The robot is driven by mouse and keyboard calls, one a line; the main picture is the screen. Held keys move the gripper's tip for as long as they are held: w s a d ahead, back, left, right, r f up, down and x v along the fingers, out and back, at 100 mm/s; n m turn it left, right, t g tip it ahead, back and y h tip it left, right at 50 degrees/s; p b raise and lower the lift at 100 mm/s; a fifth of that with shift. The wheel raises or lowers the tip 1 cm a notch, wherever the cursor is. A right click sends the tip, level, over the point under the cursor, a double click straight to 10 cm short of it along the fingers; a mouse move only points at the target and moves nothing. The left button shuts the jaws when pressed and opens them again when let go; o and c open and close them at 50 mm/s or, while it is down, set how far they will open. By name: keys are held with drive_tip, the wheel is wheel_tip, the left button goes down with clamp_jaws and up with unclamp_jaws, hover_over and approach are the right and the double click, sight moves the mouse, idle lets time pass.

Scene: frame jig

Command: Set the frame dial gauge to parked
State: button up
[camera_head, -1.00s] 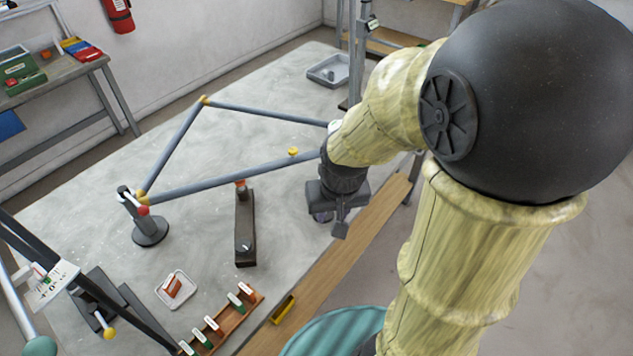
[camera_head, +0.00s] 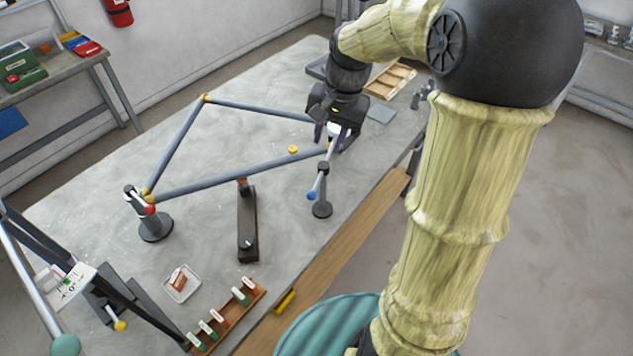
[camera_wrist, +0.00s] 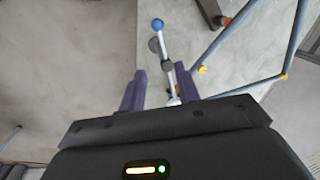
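I cannot tell for sure which part is the frame dial gauge. One candidate is the white scale card (camera_head: 75,284) on the dark stand at lower left, with a yellow-knobbed lever (camera_head: 120,325) below it. The grey tube frame (camera_head: 225,178) with yellow joints spans the table. Its near left corner is at a red-knobbed clamp (camera_head: 150,209); its right end is by a blue-knobbed clamp lever (camera_head: 312,195). My gripper (camera_head: 331,136) is over that right end. In the wrist view its purple fingers (camera_wrist: 160,72) are apart, with the lever's white end between them, nearer the right finger.
A small white tray (camera_head: 181,284) and a brown rack (camera_head: 232,316) with several tags are near the front. A wooden divided tray (camera_head: 390,80) lies at the back right. The table between is mostly clear.

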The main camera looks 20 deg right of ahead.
sight(315, 186)
drive_tip(key=f, duration=0.5)
drive_tip(key=w+a+f+p, duration=0.1)
drive_tip(key=f, duration=0.5)
drive_tip(key=a+f, duration=0.1)
drive_tip(key=f, duration=0.4)
drive_tip(key=shift+w+a+f+p, duration=0.2)
drive_tip(key=shift+w+f+p, duration=0.1)
drive_tip(key=shift+f+p, duration=0.05)
drive_tip(key=shift+c, duration=0.3)
clamp_jaws()
